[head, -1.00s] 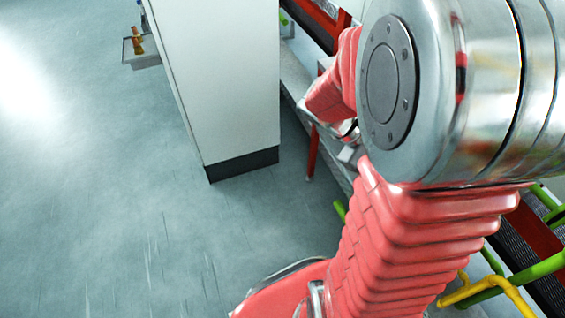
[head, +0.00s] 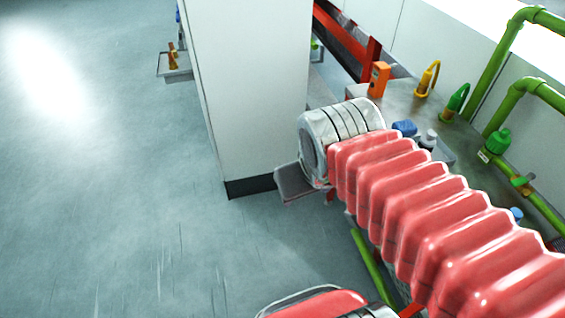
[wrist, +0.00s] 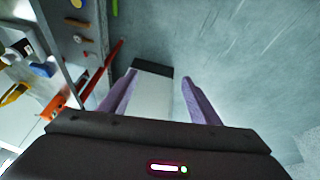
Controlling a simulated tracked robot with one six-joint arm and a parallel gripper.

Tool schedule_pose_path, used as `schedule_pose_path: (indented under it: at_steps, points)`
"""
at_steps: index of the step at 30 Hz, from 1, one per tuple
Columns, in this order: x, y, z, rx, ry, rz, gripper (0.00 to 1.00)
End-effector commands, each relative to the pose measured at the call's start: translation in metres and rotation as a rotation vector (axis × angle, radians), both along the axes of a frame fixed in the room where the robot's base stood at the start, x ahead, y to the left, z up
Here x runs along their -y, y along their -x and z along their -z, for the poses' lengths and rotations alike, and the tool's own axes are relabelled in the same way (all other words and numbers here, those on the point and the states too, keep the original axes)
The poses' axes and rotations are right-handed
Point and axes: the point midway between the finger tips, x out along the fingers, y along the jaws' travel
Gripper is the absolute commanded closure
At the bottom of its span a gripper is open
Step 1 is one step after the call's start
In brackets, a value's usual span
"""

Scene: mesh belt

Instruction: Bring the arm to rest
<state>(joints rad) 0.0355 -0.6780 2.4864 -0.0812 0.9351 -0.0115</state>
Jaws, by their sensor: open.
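My arm, in red ribbed sleeves, reaches in the head view from the lower right to a silver joint near the white pillar (head: 250,85). My gripper (wrist: 158,77) shows in the wrist view as two purple fingers, spread wide apart with nothing between them. Beyond the fingers the white pillar and its dark foot show in the wrist view (wrist: 153,100). In the head view I cannot make out the fingers; a dark grey block hangs below the silver joint.
A grey worktop (head: 400,115) right of the pillar bears an orange block (head: 378,80), a yellow hook (head: 428,78), a green hook (head: 455,102) and a blue piece (head: 404,128). Green pipes (head: 500,55) run along the right. The floor (head: 110,180) on the left is open.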

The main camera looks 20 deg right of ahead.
Motion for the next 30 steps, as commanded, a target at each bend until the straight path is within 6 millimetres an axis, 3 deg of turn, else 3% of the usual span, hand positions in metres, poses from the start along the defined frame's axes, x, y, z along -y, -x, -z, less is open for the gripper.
schedule_pose_path:
  at_steps: [3, 6, 30]
  points:
    - [-0.019, 0.000, -0.012, 0.070, -0.058, -0.009, 0.43]
    - [-0.026, -0.001, -0.016, 0.095, -0.081, -0.010, 0.43]
    - [-0.026, -0.001, -0.017, 0.096, -0.083, -0.010, 0.43]
